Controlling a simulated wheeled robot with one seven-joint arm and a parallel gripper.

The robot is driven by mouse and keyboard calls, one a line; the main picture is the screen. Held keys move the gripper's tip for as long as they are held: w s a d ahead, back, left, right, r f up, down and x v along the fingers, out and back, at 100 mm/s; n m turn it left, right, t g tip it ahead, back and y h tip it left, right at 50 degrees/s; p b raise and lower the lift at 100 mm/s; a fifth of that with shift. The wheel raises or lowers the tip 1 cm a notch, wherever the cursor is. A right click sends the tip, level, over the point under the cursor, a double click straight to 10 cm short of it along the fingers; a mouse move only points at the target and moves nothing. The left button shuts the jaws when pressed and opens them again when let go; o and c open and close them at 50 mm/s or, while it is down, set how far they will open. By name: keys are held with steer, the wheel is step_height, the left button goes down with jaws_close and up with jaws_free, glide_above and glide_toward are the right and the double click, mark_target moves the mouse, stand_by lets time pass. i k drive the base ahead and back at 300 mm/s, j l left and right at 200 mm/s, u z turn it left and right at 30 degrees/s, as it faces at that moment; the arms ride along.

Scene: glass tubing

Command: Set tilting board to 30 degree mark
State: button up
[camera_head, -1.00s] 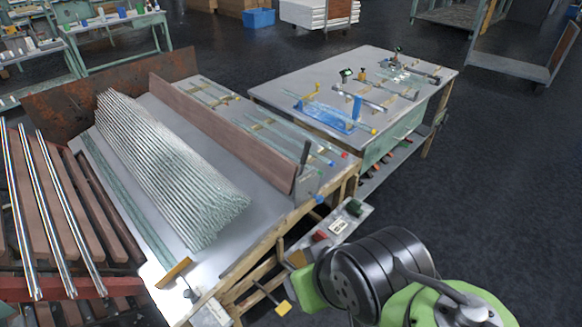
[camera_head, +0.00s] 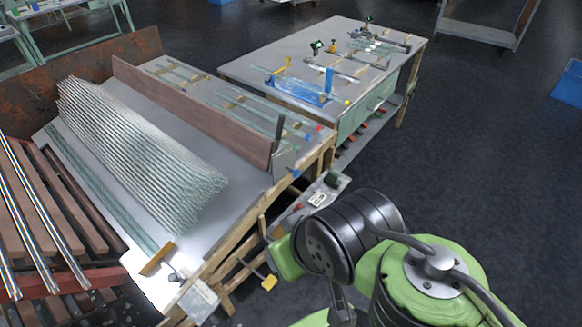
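A grey sloping board (camera_head: 215,205) fills the left middle of the head view. A large stack of glass tubes (camera_head: 140,150) lies on it. A long brown upright board (camera_head: 190,112) runs along its far side. At the near end of that board stands a small grey plate (camera_head: 283,163) with a black lever pointing up. No angle marks can be read on it from here. My green and black arm is at the lower right, apart from the board. My gripper is not in view.
A yellow-tipped handle (camera_head: 269,283) sticks out below the wooden frame (camera_head: 243,232). A small panel with a green and a red part (camera_head: 317,199) is beside it. A second table (camera_head: 300,60) with glasswork fixtures stands behind. Metal rods (camera_head: 35,215) lie at left. Dark floor (camera_head: 480,160) is clear at right.

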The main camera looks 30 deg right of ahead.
mark_target(256, 148)
steer(key=i+l+u, duration=0.6)
steer(key=l, duration=0.2)
steer(key=i, duration=0.05)
